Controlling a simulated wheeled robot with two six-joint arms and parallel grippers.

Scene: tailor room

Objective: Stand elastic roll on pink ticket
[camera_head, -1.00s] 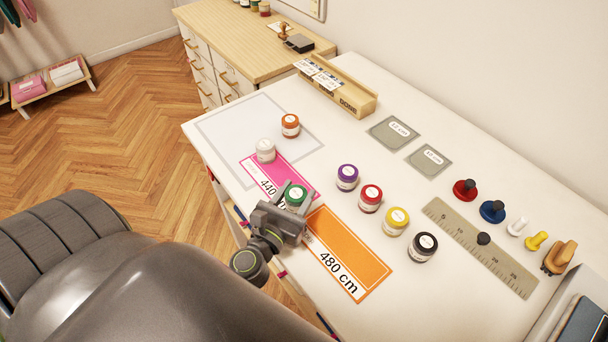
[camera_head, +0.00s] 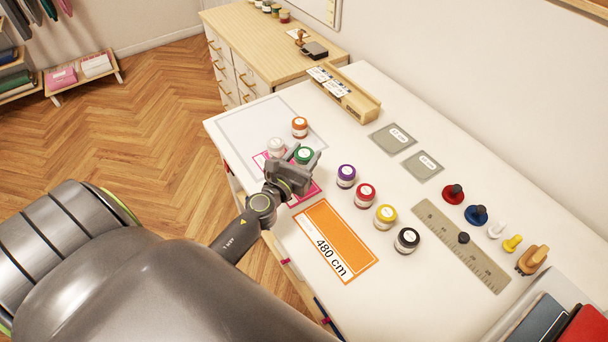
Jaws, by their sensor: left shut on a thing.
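My left gripper (camera_head: 304,167) is shut on a green-topped roll (camera_head: 304,155), which is upright between its fingers. The pink ticket (camera_head: 314,192) lies under and around the gripper, and most of it is hidden. The held roll shows over the ticket's far side; whether it touches the surface I cannot tell. A white-topped roll (camera_head: 277,147) stands just left of the held roll, at the ticket's far left end. The small labels on the rolls are unreadable. My right gripper is not in view.
An orange-topped roll (camera_head: 300,127) stands behind. Purple (camera_head: 346,176), red (camera_head: 365,195), yellow (camera_head: 385,217) and black (camera_head: 407,240) rolls line the right. An orange 480 cm ticket (camera_head: 340,238) lies in front. A ruler (camera_head: 470,255) lies further right.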

